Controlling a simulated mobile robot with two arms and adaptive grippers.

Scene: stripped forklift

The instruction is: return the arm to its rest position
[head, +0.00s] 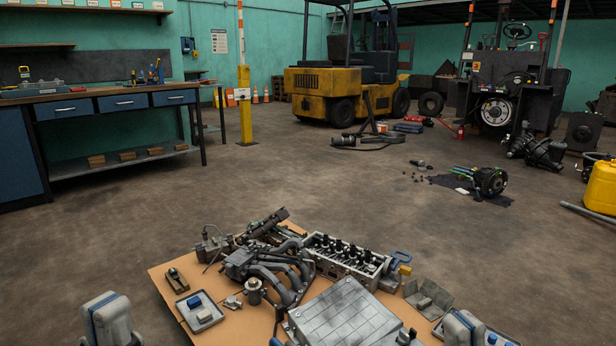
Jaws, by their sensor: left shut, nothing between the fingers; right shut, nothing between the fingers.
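Two grey, rounded parts of my own arms with blue bands rise at the bottom edge of the head view. One is at the lower left, beside the left edge of the cardboard sheet (160,283). The other is at the lower right, in front of a small tray. I see no gripper fingers on either arm, and neither seems to hold anything. The lower parts of both arms are cut off by the frame.
Engine parts cover the cardboard: an intake manifold (272,268), a cylinder head (343,257) and a grey cover (345,318). A workbench (125,92) stands left, a yellow post (244,105) and forklift (340,82) behind. A yellow can (601,188) is right.

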